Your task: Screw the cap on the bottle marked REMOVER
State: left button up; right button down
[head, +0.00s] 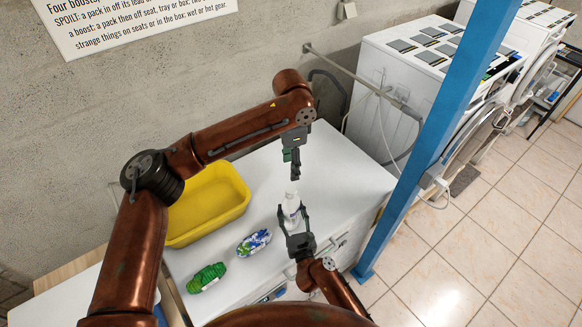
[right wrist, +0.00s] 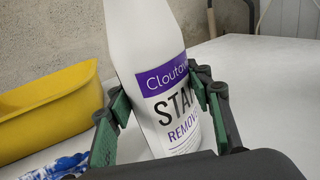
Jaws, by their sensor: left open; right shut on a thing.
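The white bottle (head: 291,207) has a purple band. In the right wrist view its label (right wrist: 180,115) reads "STA…" and "REMOV…", partly hidden. My right gripper (head: 295,216) is shut around the bottle, one finger on each side; it also shows in the right wrist view (right wrist: 160,100). The bottle looks upright in the head view. My left gripper (head: 295,176) is open, pointing down just above the bottle's top. The bottle's top is out of frame in the wrist view, and in the head view it is too small to tell whether a cap sits on it.
A yellow tub (head: 180,239) stands at the left on the white worktop (head: 340,180). A blue-white-green bundle (head: 254,242) and a green bundle (head: 206,277) lie in front of it. A blue post (head: 440,140) rises at the right. Worktop right of the bottle is clear.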

jog(key=c, duration=0.9)
grip_release()
jog(key=shift+s, duration=0.1)
jog(key=v, duration=1.1)
jog(key=shift+s, duration=0.35)
jog(key=shift+f, duration=0.1)
